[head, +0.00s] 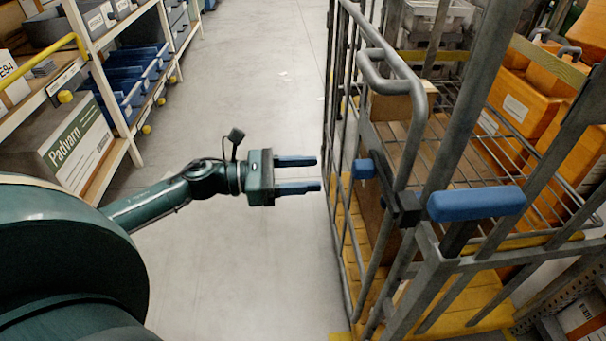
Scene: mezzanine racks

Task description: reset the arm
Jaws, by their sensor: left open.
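My left arm reaches in from the left over the aisle floor. My left gripper (305,174) is open, with two blue fingers pointing right and a gap between them. Nothing is between the fingers. The fingertips are close to the side bars of a grey metal roll cage (410,90); I cannot tell whether they touch it. My right gripper is not in view.
The cage has blue handles (478,203), a cardboard box (398,101) and a yellow base (480,305). Orange bins (530,110) stand behind it. Racks with blue bins (128,75) and a Padvarn box (68,140) line the left. The grey aisle floor (265,70) is clear.

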